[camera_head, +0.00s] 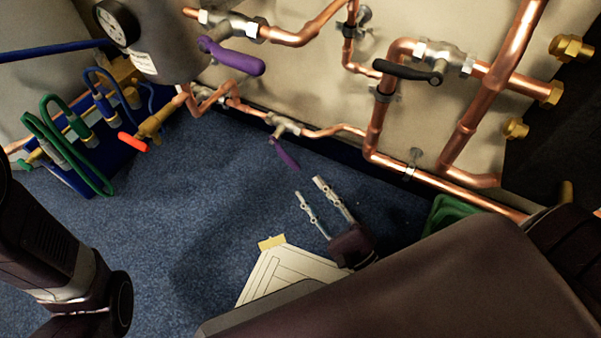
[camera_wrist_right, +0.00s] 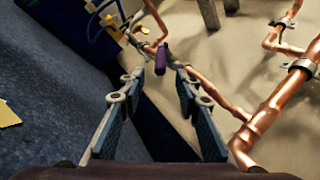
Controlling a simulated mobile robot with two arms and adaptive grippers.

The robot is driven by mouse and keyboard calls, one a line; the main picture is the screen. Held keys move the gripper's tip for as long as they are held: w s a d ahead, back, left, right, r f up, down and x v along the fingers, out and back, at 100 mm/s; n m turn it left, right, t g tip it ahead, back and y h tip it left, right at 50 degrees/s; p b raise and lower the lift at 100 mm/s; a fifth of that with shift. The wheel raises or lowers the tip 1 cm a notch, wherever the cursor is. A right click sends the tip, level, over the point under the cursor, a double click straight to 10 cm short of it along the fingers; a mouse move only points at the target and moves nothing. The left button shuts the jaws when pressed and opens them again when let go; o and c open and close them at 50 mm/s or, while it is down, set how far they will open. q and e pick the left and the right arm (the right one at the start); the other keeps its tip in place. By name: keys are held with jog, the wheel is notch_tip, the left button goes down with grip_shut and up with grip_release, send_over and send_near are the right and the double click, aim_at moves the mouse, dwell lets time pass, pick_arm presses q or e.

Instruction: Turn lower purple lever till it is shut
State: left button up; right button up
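The lower purple lever (camera_head: 285,154) sits on a small valve in the low copper pipe near the floor. It points down and to the right, away from the wall. My right gripper (camera_head: 309,187) is open and empty, its fingertips just short of the lever's free end. In the right wrist view, the lever (camera_wrist_right: 161,58) shows end-on beyond the gap between the open fingers (camera_wrist_right: 157,76). No contact is visible. Part of my left arm shows at the left of the head view, but its gripper does not.
Another purple lever (camera_head: 231,56) is higher up, beside a grey tank with a gauge (camera_head: 117,22). A black lever (camera_head: 407,71) is on the right pipes. A red-handled valve (camera_head: 133,142) and green hoses (camera_head: 70,160) are at left. Copper pipes (camera_head: 377,125) stand close right of my gripper.

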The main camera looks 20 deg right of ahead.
jog(key=shift+v, duration=1.4)
